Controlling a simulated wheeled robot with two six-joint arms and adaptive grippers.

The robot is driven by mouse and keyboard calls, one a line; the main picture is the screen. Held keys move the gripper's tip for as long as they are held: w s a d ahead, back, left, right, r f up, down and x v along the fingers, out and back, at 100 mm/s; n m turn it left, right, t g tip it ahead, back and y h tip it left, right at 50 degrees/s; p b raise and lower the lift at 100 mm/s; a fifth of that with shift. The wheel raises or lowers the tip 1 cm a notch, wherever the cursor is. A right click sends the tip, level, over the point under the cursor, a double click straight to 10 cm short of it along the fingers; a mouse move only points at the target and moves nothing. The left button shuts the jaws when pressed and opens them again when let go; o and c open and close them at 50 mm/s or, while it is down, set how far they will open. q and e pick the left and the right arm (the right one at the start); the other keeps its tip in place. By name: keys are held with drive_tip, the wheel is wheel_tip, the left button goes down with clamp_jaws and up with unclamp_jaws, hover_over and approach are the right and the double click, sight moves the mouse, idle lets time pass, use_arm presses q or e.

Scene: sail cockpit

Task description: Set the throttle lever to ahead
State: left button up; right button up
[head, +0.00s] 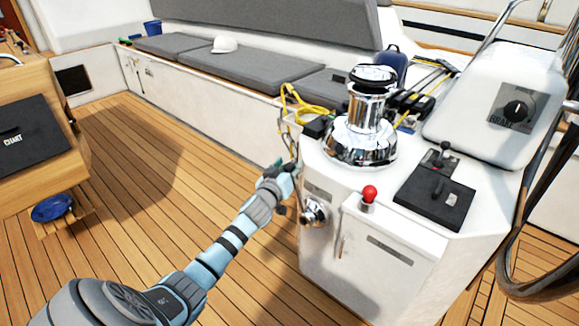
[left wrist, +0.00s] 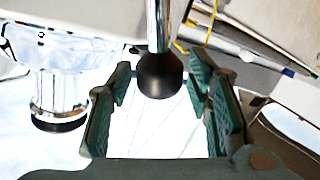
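A chrome hub (head: 313,212) sits on the left side of the white console; it looks like the base of the throttle lever. In the left wrist view, a chrome rod with a black ball knob (left wrist: 160,76) stands between the fingers of my left gripper (left wrist: 160,85). The fingers are open, with clear gaps on both sides of the ball. In the head view my left gripper (head: 280,180) is beside the console, just above and left of the hub, and hides most of the lever. My right gripper is not in view.
A chrome winch (head: 362,130) stands on the console. A red-knobbed lever (head: 369,194) and a black control box with a small lever (head: 435,188) are also there. Yellow rope (head: 305,106) hangs near the console's back left corner. The wooden deck (head: 140,190) is mostly clear.

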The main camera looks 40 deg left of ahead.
use_arm(q)
drive_tip(key=v, duration=1.2)
